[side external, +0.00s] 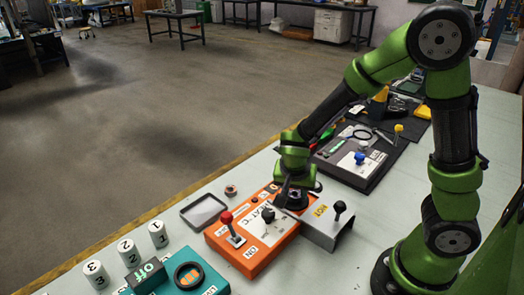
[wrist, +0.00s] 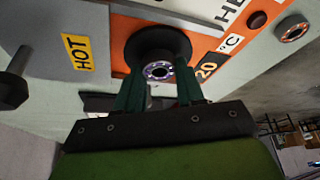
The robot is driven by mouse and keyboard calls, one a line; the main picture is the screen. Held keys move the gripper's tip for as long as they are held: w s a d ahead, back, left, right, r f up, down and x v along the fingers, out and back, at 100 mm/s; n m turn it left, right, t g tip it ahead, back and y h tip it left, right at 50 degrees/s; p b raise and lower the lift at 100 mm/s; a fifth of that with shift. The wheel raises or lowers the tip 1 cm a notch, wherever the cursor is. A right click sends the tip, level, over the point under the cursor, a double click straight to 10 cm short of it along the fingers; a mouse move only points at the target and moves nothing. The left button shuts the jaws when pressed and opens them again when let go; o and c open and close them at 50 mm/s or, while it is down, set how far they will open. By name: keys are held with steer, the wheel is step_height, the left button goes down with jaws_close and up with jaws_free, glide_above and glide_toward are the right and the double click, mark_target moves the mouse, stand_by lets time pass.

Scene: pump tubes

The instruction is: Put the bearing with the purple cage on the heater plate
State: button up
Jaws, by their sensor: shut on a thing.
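The bearing with the purple cage (wrist: 158,70) sits between the two green fingers of my gripper (wrist: 159,82), which are shut on it. In the wrist view the bearing is in front of the round black heater plate (wrist: 145,40), overlapping its lower middle. Whether it touches the plate is not clear. In the side view my gripper (side external: 289,188) points down over the black plate (side external: 296,203) on the heater's far right end; the bearing is hidden there.
The orange heater box (side external: 250,250) has a red-knobbed lever (side external: 226,218). A grey cover with a HOT label (side external: 325,232) and black knob (side external: 340,207) stands beside the plate.

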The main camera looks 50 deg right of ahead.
steer(key=shift+f, duration=0.1)
steer(key=o, duration=1.1)
steer(key=shift+c, duration=0.2)
steer(key=s+a+r+n+t+y, duration=0.2)
steer(key=s+r+n+y, duration=0.1)
steer(key=r, duration=0.6)
steer(key=s+a+r+n+t+y, duration=0.3)
steer(key=s+r+n, duration=0.2)
steer(key=r, duration=0.5)
steer(key=shift+s+a+r+n, duration=0.2)
steer(key=shift+s+r+n, duration=0.1)
steer(key=shift+s, duration=0.55)
